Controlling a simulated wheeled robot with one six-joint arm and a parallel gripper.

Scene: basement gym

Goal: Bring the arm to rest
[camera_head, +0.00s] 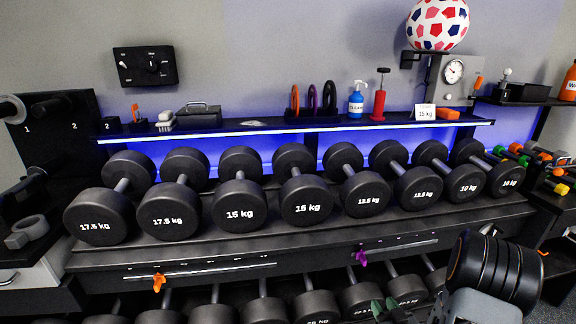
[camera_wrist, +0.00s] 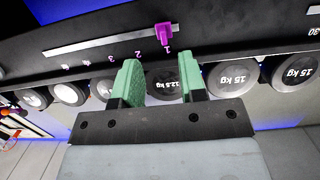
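My gripper (camera_wrist: 160,75) shows in the wrist view with its two green fingers spread apart and nothing between them. A purple knob (camera_wrist: 163,34) on a slotted rail is beyond the fingertips in that view, apart from them. In the head view my gripper (camera_head: 385,308) is partly seen at the bottom edge, in front of the lower dumbbell row. The purple knob (camera_head: 361,257) is above and left of it there. My arm covers the lower right of the rack.
The rack's upper row holds several black dumbbells (camera_head: 307,200), with more on a lower row. An orange knob (camera_head: 159,282) sits on the left rail. A shelf (camera_head: 250,130) behind holds a blue bottle (camera_head: 356,99) and a red pump (camera_head: 379,97). A ball (camera_head: 438,22) is above.

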